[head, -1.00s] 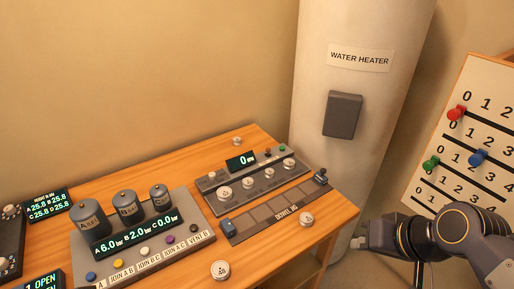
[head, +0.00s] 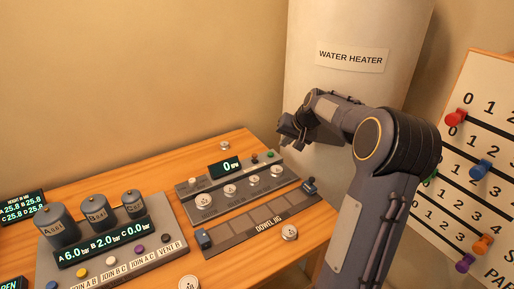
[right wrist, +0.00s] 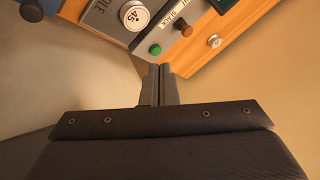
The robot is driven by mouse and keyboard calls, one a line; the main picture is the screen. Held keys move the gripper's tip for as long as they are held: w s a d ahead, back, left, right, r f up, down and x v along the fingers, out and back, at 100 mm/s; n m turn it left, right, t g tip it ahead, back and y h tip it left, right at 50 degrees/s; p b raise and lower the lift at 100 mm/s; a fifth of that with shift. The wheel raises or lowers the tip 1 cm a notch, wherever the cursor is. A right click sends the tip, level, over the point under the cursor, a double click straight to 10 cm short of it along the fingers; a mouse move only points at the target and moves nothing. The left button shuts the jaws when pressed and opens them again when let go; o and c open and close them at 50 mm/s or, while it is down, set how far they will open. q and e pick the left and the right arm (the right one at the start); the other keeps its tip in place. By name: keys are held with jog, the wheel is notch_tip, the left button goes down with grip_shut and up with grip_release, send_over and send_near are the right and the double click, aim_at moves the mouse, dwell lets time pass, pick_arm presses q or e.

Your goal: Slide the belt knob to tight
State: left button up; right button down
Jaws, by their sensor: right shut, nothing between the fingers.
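The control panel (head: 240,187) with the green 0 RPM display (head: 225,167) sits toward the table's back right. A small dark knob (head: 254,158), apparently the belt knob, stands right of the display; in the right wrist view it looks brownish (right wrist: 187,30) beside a label reading SLACK (right wrist: 178,17). TIGHT cannot be read. My right gripper (head: 288,132) is shut and empty, above and right of the panel's right end. In the right wrist view its fingertips (right wrist: 160,68) are close to the green button (right wrist: 155,49), with the knob a little beyond. My left gripper is out of view.
Several silver dials (head: 204,201) line the panel. A dowel jig (head: 262,224) lies in front, and a round silver knob (head: 290,232) sits near the table edge. The water heater (head: 305,60) stands behind my right arm. A numbered pegboard (head: 480,120) is at right.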

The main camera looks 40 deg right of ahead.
aim_at(254, 169)
jog(key=p+x, duration=0.1)
jog(key=x, duration=0.7)
jog(key=shift+f, duration=0.15)
jog(key=w+a, duration=0.1)
jog(key=w+a+f+p, duration=0.1)
jog(key=shift+w+f, duration=0.15)
jog(key=shift+w, duration=0.2)
jog(key=shift+w+a+f, duration=0.15)
jog(key=shift+w+a, duration=0.1)
jog(key=shift+w, duration=0.15)
jog(key=a, duration=0.4)
jog(key=shift+w, duration=0.25)
jog(key=shift+d, duration=0.15)
jog(key=shift+s, duration=0.1)
